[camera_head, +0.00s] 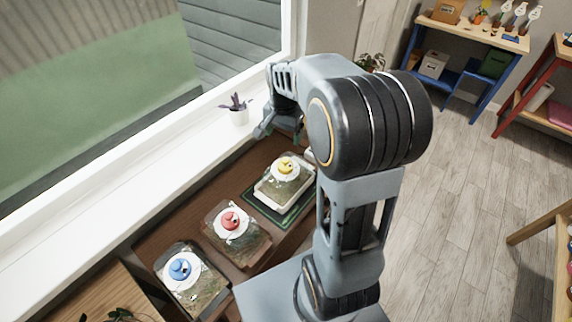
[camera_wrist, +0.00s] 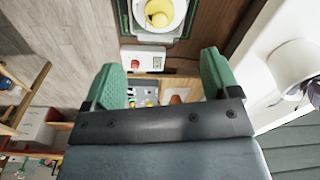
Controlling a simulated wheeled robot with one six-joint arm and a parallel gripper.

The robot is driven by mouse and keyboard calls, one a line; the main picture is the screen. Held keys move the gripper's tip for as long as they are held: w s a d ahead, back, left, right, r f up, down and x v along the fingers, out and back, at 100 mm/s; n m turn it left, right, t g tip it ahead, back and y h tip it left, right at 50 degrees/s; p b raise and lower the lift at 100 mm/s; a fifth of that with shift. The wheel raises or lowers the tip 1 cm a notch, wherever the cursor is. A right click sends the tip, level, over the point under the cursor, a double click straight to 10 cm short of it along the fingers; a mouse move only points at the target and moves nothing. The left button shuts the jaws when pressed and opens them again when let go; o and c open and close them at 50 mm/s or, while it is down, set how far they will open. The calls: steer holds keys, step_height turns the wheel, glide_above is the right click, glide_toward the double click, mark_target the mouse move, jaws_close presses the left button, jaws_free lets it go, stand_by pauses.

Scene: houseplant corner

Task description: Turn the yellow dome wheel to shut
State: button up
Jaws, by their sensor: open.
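The yellow dome wheel (camera_head: 286,165) sits on a white disc on top of a clear dome (camera_head: 284,190), which stands on a dark green tray (camera_head: 262,216). In the wrist view the yellow wheel (camera_wrist: 159,13) is at the top edge and partly cut off. Its turning position cannot be told. My gripper (camera_wrist: 163,70) is open and empty, its green fingers apart. It is not touching the wheel. In the head view my gripper (camera_head: 272,128) hangs beyond the yellow dome, partly hidden by my arm.
A red wheel (camera_head: 231,219) and a blue wheel (camera_head: 180,268) top two neighbouring domes. A small white device (camera_wrist: 143,60) with a red button stands beside the yellow dome. A potted plant (camera_head: 238,113) stands on the white windowsill (camera_head: 130,190), close to my gripper.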

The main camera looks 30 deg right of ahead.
mark_target(286, 158)
steer(key=shift+m, duration=0.7)
steer(key=f, duration=0.5)
steer(key=w+d+f, duration=0.1)
steer(key=f, duration=0.9)
steer(key=shift+w+d+f, duration=0.25)
steer(key=shift+d+f, duration=0.05)
steer(key=shift+f, duration=0.1)
steer(key=shift+c, duration=0.2)
steer(key=c, duration=0.9)
